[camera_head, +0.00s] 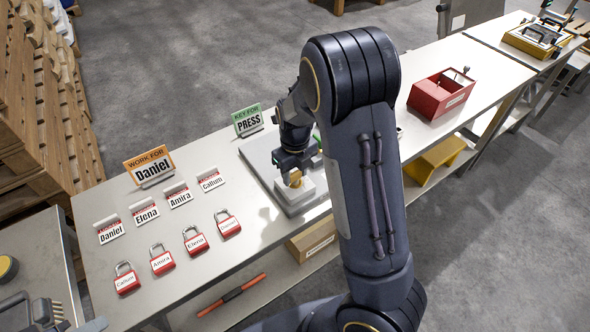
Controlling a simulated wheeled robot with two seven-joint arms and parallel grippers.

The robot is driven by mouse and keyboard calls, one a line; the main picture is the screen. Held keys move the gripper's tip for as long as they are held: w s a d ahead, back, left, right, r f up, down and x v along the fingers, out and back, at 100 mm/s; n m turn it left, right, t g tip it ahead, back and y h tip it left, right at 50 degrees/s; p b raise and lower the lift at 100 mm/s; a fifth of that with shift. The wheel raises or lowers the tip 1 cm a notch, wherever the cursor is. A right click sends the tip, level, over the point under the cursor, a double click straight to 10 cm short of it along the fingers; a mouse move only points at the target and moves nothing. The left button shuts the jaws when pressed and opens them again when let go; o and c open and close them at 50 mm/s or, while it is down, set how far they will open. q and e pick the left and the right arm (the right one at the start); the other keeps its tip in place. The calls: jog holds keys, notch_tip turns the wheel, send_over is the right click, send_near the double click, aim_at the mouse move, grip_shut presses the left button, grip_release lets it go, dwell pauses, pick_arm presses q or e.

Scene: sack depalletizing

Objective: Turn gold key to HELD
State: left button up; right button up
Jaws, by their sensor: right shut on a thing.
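The gold key (295,179) sits at a light grey block on a grey panel (262,160) on the bench. My right gripper (294,172) is over the block and shut on the gold key. The key's lower part and any HELD marking are too small or hidden to read. My right arm hides the panel's right part. A green and white "KEY FOR PRESS" sign (247,121) stands behind the panel. My left gripper is not in view.
Several red padlocks (162,260) and name tags (146,214) lie left on the bench (200,262). An orange "WORK FOR Daniel" sign (150,166) stands behind them. A red box (440,93) is to the right. Wooden pallets stand at the far left.

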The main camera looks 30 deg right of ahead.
jog(key=shift+r+m+p, duration=0.15)
jog(key=shift+m+p, duration=0.45)
jog(key=shift+m, duration=0.7)
jog(key=shift+m+p, duration=0.3)
jog(key=shift+p, duration=0.25)
jog(key=shift+n, duration=0.7)
jog(key=o, duration=1.2)
jog(key=shift+c, duration=0.2)
